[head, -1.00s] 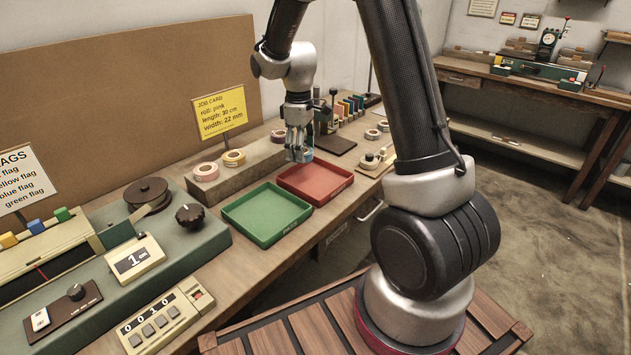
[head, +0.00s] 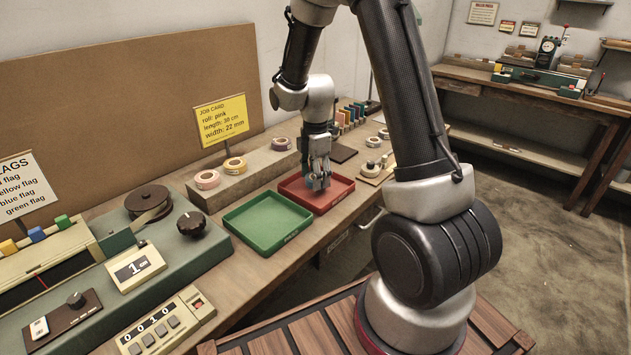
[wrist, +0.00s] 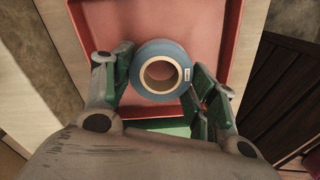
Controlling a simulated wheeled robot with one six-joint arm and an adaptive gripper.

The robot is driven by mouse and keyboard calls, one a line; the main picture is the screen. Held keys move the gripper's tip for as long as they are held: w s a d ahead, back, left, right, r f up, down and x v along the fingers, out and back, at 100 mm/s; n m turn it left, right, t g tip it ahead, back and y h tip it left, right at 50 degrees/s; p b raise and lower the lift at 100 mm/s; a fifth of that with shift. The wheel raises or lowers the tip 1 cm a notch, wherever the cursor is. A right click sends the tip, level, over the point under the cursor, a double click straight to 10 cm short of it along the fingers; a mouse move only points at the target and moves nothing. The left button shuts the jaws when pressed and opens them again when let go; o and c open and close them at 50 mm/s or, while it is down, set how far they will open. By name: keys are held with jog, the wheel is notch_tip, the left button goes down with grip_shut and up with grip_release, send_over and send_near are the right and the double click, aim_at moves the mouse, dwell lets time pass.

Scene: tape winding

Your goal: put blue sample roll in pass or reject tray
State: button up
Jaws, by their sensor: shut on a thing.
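The blue sample roll (wrist: 159,70) is held between the green-padded fingers of my gripper (wrist: 160,85) in the wrist view, with its round hole facing the camera. My gripper (head: 318,183) is shut on it, over the red tray (head: 340,195). The red tray's floor shows behind the roll in the wrist view (wrist: 195,15). I cannot tell whether the roll touches that floor. In the head view the fingers largely hide the roll. The green tray (head: 266,222) is empty, just left of the red tray; its edge shows in the wrist view (wrist: 160,125).
The winding machine (head: 170,235) and a counter box (head: 165,323) are at left. A roll on a small base (head: 375,165) is right of the red tray.

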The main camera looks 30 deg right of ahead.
jog(key=shift+f, duration=1)
jog(key=o, duration=0.9)
jog(key=shift+f, duration=0.15)
notch_tip(320, 180, up, 12)
jog(key=s+r+m+t, duration=0.2)
jog(key=s+r+m, duration=0.6)
jog(key=s+r, duration=0.4)
jog(key=s+d+r+m+t, duration=0.1)
jog(key=s+r+m+t, duration=0.1)
jog(key=s+m, duration=0.8)
jog(key=s, duration=0.3)
jog(key=shift+s+d+r, duration=0.15)
jog(key=shift+s+d, duration=0.05)
jog(key=shift+s, duration=0.1)
